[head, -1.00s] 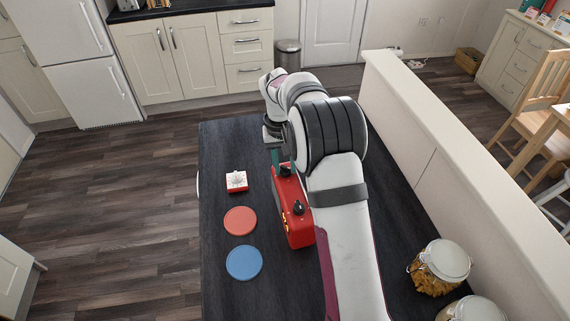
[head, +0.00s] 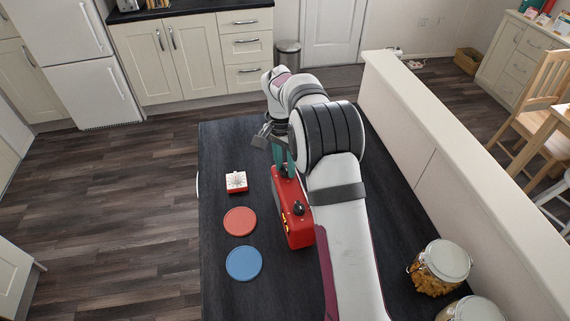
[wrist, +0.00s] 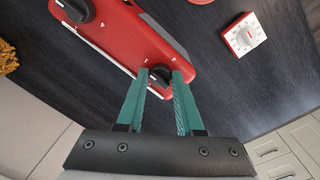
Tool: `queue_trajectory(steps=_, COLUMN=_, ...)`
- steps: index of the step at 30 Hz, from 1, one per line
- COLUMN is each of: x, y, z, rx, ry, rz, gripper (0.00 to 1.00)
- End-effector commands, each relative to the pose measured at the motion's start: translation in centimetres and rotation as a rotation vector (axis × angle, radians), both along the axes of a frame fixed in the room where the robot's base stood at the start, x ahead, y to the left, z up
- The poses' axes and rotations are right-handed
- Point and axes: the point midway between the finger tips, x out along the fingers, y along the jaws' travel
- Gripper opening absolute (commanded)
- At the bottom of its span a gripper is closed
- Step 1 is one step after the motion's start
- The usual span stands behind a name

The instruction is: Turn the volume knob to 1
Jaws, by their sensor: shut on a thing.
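A red box-shaped device (head: 297,227) lies on the dark worktop, with two black knobs on its top face. The near knob (head: 298,208) stands free; in the wrist view it also shows at the upper left (wrist: 76,8). My gripper (wrist: 161,76) is over the other end of the device, its teal fingers shut on the far knob (wrist: 159,77). In the head view my gripper (head: 283,172) partly covers that knob. Small white marks show near the knobs, but I cannot read them or the knob's setting.
A white-and-red dial timer (head: 236,182), a red coaster (head: 240,221) and a blue coaster (head: 243,263) lie left of the device. Glass jars (head: 441,266) stand at the lower right. A pale low wall (head: 450,170) runs along the right side.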

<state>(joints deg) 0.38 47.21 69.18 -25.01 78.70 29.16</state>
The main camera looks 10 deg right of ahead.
Motion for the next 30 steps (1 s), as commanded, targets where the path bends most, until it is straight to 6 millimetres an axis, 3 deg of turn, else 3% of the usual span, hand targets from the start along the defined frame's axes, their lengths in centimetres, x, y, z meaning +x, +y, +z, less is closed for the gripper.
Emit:
queue_trajectory(steps=22, x=-0.02, y=0.01, z=-0.05, rx=0.0, ry=0.001, rz=-0.073, gripper=0.0)
queue_trajectory(steps=23, x=-0.02, y=0.01, z=-0.05, rx=0.0, ry=0.001, rz=-0.073, gripper=0.41)
queue_trajectory(steps=27, x=-0.02, y=0.0, z=-0.03, rx=0.0, ry=0.001, rz=-0.073, gripper=0.65)
queue_trajectory(steps=30, x=-0.01, y=0.01, z=-0.02, rx=0.001, ry=0.001, rz=-0.073, gripper=0.65)
